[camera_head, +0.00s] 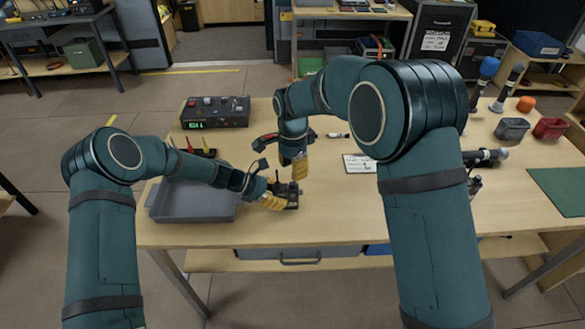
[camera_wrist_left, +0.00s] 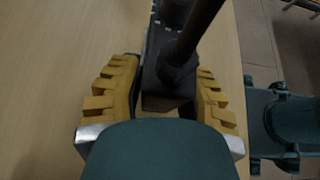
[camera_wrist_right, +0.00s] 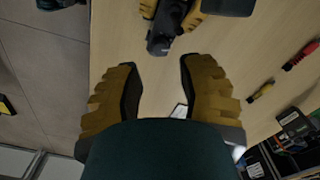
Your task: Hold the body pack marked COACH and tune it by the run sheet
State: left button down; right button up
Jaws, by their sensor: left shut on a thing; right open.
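My left gripper (camera_head: 276,199) is shut on a black body pack (camera_head: 291,193) near the table's front edge. In the left wrist view the pack (camera_wrist_left: 165,98) sits between the yellow fingers, with a dark rod rising across it. No marking on it is readable. My right gripper (camera_head: 301,168) is open and empty, pointing down just behind and above the pack. In the right wrist view the pack's end (camera_wrist_right: 160,42) lies beyond the open fingertips (camera_wrist_right: 158,75). A white card with dark writing (camera_head: 359,163) lies to the right, too small to read.
A grey tray (camera_head: 160,210) is left of the pack. A dark control box with a green display (camera_head: 215,113) stands behind it. Red and yellow slim items (camera_head: 191,149) are near the tray. Microphones (camera_head: 486,157) and small bins (camera_head: 512,129) are at the right.

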pick_arm(q)
jog(key=c, duration=0.6)
grip_release()
